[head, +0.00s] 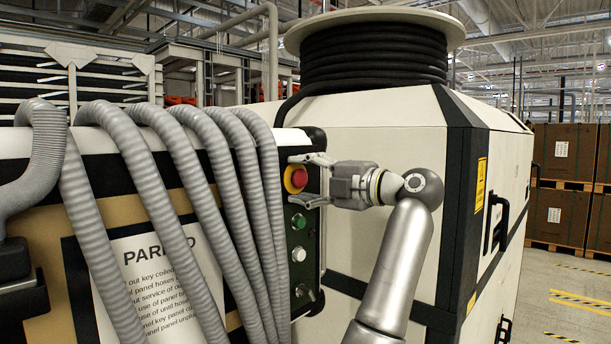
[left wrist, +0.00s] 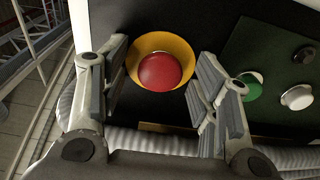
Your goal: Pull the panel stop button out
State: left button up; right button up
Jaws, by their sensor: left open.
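The stop button (head: 298,177) is a red mushroom head on a yellow ring, on the dark control panel (head: 312,237) at the end of the hose-draped cabinet. In the left wrist view the red button (left wrist: 160,72) sits in the yellow ring (left wrist: 161,40), between my finger pads. My left gripper (head: 305,180) is open, with one finger above and one below the button in the head view. A gap shows between the button and each pad in the left wrist view. My right gripper is not in view.
Below the stop button are a green button (head: 299,221), a white button (head: 299,254) and a dark switch (head: 304,292). Grey ribbed hoses (head: 188,165) hang close on the left. A large cream cabinet (head: 385,150) carrying a hose reel (head: 375,55) stands behind my gripper.

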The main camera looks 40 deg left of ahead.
pick_arm(q)
grip_shut()
jog(key=shift+d+f, duration=0.15)
jog(key=shift+d, duration=0.4)
jog(key=shift+a, duration=0.1)
jog(key=shift+c, duration=1.2)
grip_release()
jog(key=shift+o, duration=1.2)
jog(key=shift+d, duration=0.3)
